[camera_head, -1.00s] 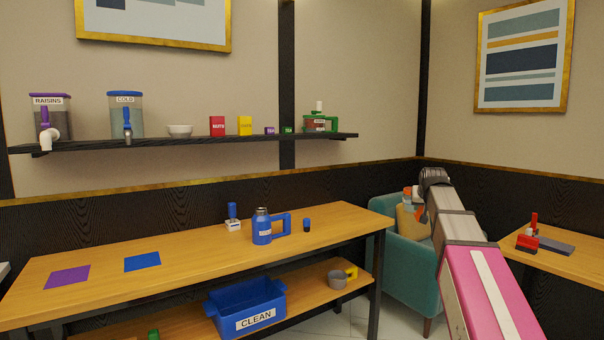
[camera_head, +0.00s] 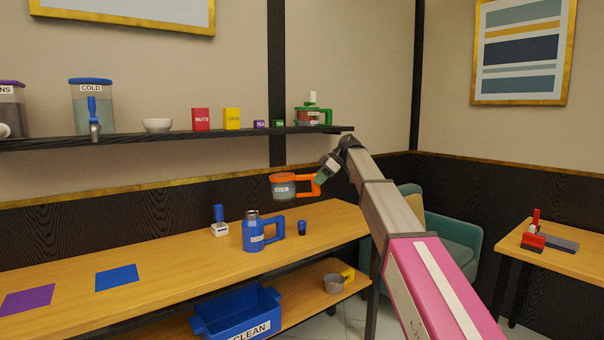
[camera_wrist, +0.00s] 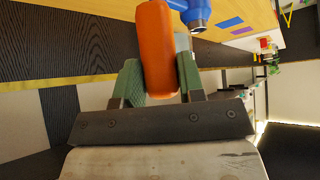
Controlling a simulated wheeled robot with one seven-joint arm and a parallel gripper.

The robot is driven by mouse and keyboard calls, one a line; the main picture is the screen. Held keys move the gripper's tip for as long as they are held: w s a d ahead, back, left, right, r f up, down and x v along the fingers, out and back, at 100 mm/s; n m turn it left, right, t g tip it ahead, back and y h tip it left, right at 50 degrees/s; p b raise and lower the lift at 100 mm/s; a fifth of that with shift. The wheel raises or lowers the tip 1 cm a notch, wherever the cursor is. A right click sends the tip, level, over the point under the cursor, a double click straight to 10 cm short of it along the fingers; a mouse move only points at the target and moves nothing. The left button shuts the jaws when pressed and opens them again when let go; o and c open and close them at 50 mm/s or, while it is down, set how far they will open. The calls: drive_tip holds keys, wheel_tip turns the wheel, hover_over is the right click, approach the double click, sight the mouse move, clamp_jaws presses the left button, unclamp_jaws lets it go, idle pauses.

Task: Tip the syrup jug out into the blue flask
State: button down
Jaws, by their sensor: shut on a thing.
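A clear jug with an orange lid and handle (camera_head: 284,187) is in my gripper (camera_head: 319,180); its label is too small to read for sure. In the wrist view its orange handle (camera_wrist: 156,55) stands between the green finger pads of my gripper (camera_wrist: 157,85), which are shut on it. The jug looks upright, apart from the table, in the air above and slightly right of the blue flask (camera_head: 254,234) in the picture. The flask stands upright on the table, with a grey neck and a side handle. Part of it shows in the wrist view (camera_wrist: 196,14).
A small blue cap-like piece (camera_head: 301,228) and a blue-handled stamp-like item (camera_head: 219,221) flank the flask on the wooden table (camera_head: 180,262). A shelf (camera_head: 190,138) above holds dispensers, a bowl, boxes and a green-handled jug (camera_head: 309,116). The table's left has flat mats and free room.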

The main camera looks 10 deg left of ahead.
sight(303, 175)
drive_tip(key=a+n+g, duration=0.1)
drive_tip(key=a, duration=0.1)
drive_tip(key=a+r+n+g, duration=0.1)
drive_tip(key=a, duration=0.1)
drive_tip(key=a+r+n+h, duration=0.1)
drive_tip(key=a+n, duration=0.1)
drive_tip(key=shift+s+a+r+g, duration=0.2)
drive_tip(key=shift+s+g, duration=0.2)
drive_tip(key=shift+s+a+r+n, duration=0.1)
drive_tip(key=shift+s+a+n, duration=0.1)
drive_tip(key=shift+n, duration=0.2)
drive_tip(key=shift+d, duration=0.1)
